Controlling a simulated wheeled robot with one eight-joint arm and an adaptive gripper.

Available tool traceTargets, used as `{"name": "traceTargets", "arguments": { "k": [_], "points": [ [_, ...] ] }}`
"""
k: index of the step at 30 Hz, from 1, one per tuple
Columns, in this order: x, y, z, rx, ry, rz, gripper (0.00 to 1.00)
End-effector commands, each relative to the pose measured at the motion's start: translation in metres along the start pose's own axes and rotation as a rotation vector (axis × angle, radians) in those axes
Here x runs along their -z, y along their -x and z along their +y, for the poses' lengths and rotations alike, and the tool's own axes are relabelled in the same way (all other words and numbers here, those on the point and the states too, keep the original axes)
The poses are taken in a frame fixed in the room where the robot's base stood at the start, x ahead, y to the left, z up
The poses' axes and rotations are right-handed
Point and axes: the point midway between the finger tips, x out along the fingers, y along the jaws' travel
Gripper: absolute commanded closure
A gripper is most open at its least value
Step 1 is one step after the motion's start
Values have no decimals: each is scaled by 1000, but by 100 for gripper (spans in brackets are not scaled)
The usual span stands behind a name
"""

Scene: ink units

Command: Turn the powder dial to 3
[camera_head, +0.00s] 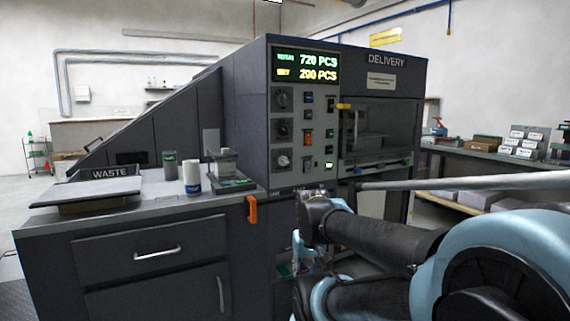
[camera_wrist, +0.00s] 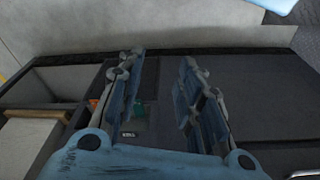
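The control panel (camera_head: 305,125) is on the front of the dark delivery machine. Three round black dials sit in a column at its left: an upper dial (camera_head: 283,98), a middle dial (camera_head: 283,130) and a lower dial (camera_head: 283,161) with a paler face. Their labels and settings are too small to read, so I cannot tell which is the powder dial. My gripper shows in the wrist view (camera_wrist: 160,75) with its two blue-grey fingers apart and nothing between them. In the head view my arm is low at the right, below and apart from the panel. No dial shows in the wrist view.
A display (camera_head: 306,66) reads 720 PCS and 200 PCS. Buttons and switches, one orange (camera_head: 308,138), sit right of the dials. The space before the panel is clear.

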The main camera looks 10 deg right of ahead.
Motion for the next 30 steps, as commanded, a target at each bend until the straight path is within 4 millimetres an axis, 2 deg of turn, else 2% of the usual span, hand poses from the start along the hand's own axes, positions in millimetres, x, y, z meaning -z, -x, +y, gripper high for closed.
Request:
{"name": "traceTargets", "arguments": {
  "k": [1, 2, 4, 7, 11, 16, 21, 26, 30],
  "points": [
    [0, 0, 0, 0, 0, 0, 67],
    [0, 0, 0, 0, 0, 0, 62],
    [-5, 4, -1, 5, 0, 10, 47],
    [-3, 7, -7, 40, 4, 24, 47],
    [14, 12, -24, 154, 23, 73, 47],
    [56, 34, -49, 350, 49, 234, 47],
    [108, 70, -56, 490, 62, 470, 47],
    [158, 115, -39, 548, 55, 738, 47],
    [194, 158, -7, 537, 34, 977, 47]
  ]
}}
